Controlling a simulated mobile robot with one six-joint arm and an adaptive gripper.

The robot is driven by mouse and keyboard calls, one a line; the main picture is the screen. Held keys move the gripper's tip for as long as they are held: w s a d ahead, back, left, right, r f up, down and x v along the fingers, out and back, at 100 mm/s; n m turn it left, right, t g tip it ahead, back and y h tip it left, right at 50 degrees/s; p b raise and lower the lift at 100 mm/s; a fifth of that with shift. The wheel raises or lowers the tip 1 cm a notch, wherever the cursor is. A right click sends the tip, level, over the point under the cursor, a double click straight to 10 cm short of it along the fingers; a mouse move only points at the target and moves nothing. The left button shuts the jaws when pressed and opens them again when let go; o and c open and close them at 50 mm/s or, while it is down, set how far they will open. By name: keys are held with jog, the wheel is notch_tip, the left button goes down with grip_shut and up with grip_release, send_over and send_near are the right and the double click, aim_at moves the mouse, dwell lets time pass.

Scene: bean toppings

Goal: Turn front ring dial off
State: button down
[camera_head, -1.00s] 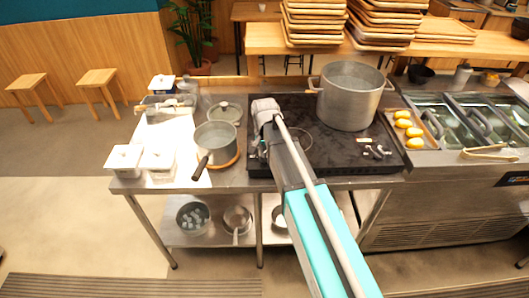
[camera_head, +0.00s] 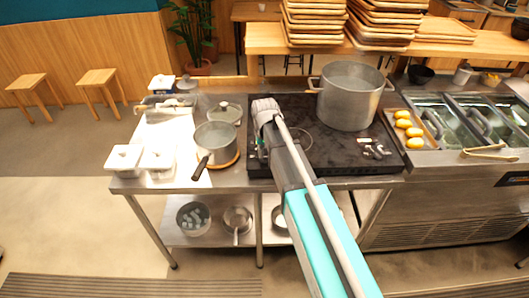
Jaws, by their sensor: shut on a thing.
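The black cooktop (camera_head: 330,165) is set in the steel counter. Small dials (camera_head: 375,151) show at its front right. Another cluster of controls is at its front left, mostly covered by my arm. My gripper (camera_head: 262,152) points down at this front left cluster, under my wrist. It is shut on the front ring dial there; the dial itself and the fingertips are largely hidden, so its angle cannot be read.
A large steel pot (camera_head: 350,98) stands on the cooktop's back right. A saucepan (camera_head: 215,142) with a dark handle sits on a wooden trivet just left of the cooktop. White lidded containers (camera_head: 125,158) stand farther left. A tray of yellow items (camera_head: 407,132) is at right.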

jog(key=n, duration=0.6)
jog(key=shift+n, duration=0.3)
jog(key=n, duration=0.5)
jog(key=shift+n, duration=0.4)
jog(key=c, duration=0.6)
grip_release()
jog(key=shift+m, duration=0.3)
